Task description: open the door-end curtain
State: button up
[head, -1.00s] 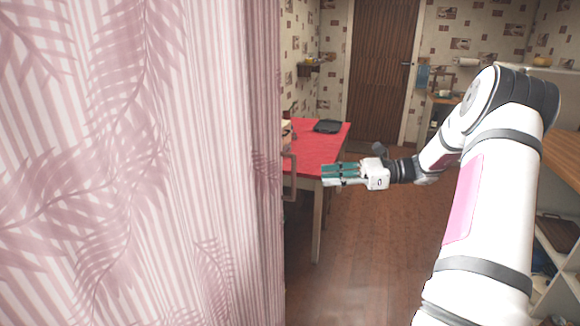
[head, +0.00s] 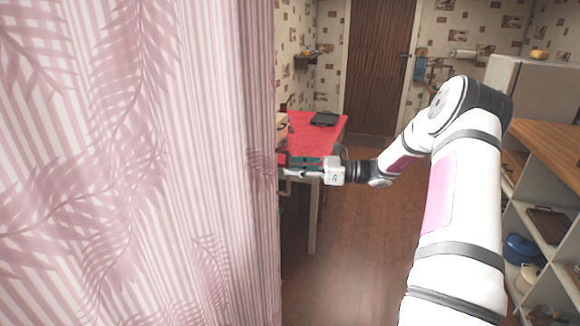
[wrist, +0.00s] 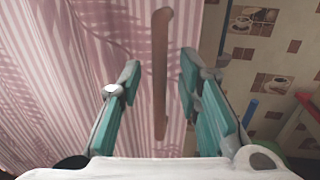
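The curtain (head: 150,170), pink and white striped with leaf prints, fills the left of the head view and hangs down past the bottom of the picture. A brown upright bar handle (wrist: 160,60) stands on its striped cloth in the wrist view; it also shows at the curtain's right edge in the head view (head: 285,158). My gripper (head: 290,168) is at that edge, pointing left. In the wrist view my gripper (wrist: 160,80) is open, its green-padded fingers on either side of the bar, with gaps visible on both sides.
A red-topped table (head: 310,138) with a dark flat item (head: 325,118) stands behind my gripper. A brown door (head: 378,65) is at the back. Open shelves (head: 545,225) line the right. The wooden floor (head: 350,250) between is clear.

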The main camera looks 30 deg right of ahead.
jog(key=shift+x, duration=0.9)
grip_shut()
